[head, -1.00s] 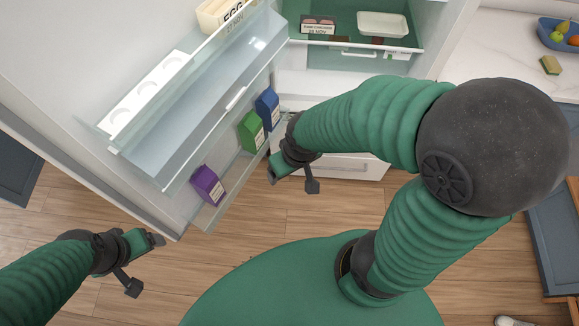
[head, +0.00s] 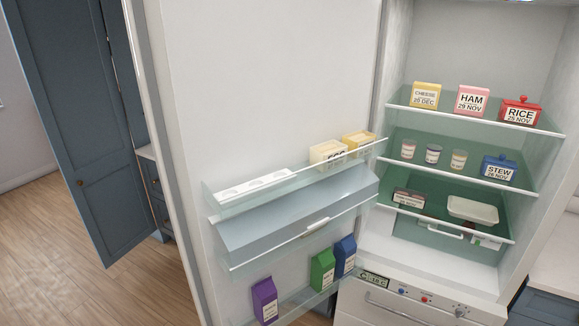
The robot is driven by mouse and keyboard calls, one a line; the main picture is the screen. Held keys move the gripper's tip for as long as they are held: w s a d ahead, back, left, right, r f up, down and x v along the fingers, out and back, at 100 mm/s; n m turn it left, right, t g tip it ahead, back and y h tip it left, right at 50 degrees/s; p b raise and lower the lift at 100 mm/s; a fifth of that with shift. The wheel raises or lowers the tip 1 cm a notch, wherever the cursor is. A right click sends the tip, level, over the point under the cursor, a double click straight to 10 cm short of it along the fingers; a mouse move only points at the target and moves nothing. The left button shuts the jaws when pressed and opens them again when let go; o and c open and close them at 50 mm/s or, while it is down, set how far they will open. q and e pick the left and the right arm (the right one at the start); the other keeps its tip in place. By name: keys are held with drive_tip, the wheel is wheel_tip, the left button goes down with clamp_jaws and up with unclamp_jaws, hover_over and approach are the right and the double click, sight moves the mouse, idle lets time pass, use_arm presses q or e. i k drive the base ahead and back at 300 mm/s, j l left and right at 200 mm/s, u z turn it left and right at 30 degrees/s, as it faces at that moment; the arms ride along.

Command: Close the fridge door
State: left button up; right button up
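The fridge door (head: 255,80) stands wide open, hinged beside the left side of the fridge body, its inner side facing me. Its shelves hold a white egg tray (head: 256,184), two cream boxes (head: 328,153), and purple (head: 265,300), green (head: 322,269) and blue (head: 345,255) cartons. The fridge interior (head: 480,40) is exposed on the right, with several glass shelves of labelled food. Neither of my grippers shows in the head view now.
A drawer front with a control panel (head: 400,293) lies below the fridge compartment. Left of the door are a tall blue cabinet (head: 85,120) and clear wooden floor (head: 60,260). A pale counter (head: 555,255) stands at the right edge.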

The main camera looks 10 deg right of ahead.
sight(236, 95)
drive_tip(key=u, duration=0.45)
drive_tip(key=j+u, duration=0.1)
drive_tip(key=u, duration=0.3)
drive_tip(key=i+u, duration=0.1)
drive_tip(key=u, duration=0.8)
drive_tip(key=i+z, duration=0.3)
drive_tip(key=i, duration=2.1)
drive_tip(key=i+z, duration=0.15)
drive_tip(key=z, duration=0.3)
drive_tip(key=i+z, duration=0.15)
drive_tip(key=z, duration=0.3)
drive_tip(key=i+j+z, duration=0.1)
drive_tip(key=z, duration=0.35)
drive_tip(key=i+j+z, duration=0.15)
drive_tip(key=z, duration=0.35)
drive_tip(key=i+j+z, duration=0.1)
drive_tip(key=z, duration=0.35)
drive_tip(key=j+z, duration=0.25)
drive_tip(key=z, duration=1.6)
drive_tip(key=j+z, duration=0.9)
drive_tip(key=k, duration=0.05)
